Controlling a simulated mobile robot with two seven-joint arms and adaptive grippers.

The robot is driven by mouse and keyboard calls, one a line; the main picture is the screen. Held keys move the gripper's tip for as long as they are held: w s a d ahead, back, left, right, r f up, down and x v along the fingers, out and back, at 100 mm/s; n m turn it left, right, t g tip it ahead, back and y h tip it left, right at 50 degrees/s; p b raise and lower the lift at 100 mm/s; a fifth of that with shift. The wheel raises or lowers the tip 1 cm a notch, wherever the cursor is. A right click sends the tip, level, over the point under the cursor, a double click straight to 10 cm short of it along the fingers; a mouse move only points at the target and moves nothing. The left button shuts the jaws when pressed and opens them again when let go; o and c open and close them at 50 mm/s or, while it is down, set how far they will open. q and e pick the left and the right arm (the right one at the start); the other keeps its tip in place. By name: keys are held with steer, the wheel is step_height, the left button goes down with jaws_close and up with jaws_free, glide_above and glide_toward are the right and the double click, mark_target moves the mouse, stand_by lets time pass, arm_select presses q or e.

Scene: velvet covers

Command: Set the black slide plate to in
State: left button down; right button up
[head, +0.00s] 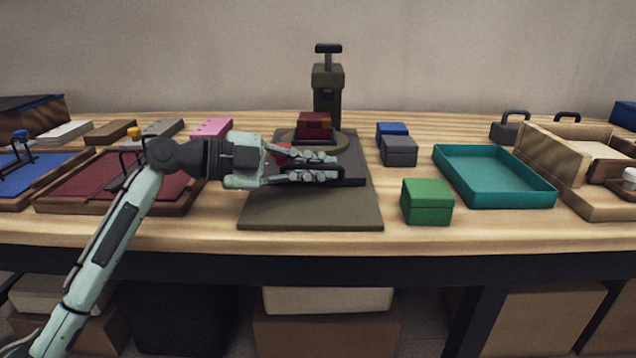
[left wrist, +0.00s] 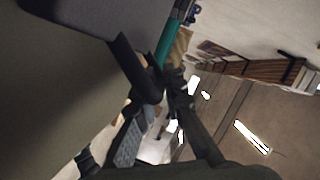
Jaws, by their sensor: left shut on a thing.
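The press (head: 327,95) stands at the back of an olive base plate (head: 310,215), with a dark red block (head: 314,125) on its round bed. The black slide plate (head: 354,182) shows as a dark strip in front of the bed, mostly hidden behind my left gripper. My left gripper (head: 338,166) reaches in from the left, low over the base plate, and is shut on the black slide plate at its front. The left wrist view shows a dark bar (left wrist: 135,70) close to the camera; the exact contact is unclear there. My right gripper is not in view.
A green box (head: 427,202), a grey box (head: 398,150) and a teal tray (head: 480,180) stand right of the base plate. A red velvet panel (head: 80,185) lies at left under my arm. Bare wood lies between the base plate and the green box.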

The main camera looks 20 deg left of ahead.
arm_select(q)
steer(key=shift+w, duration=0.1)
steer(key=c, duration=1.6)
jaws_free()
steer(key=shift+a, duration=0.1)
steer(key=v, duration=1.2)
steer(key=shift+r, duration=0.1)
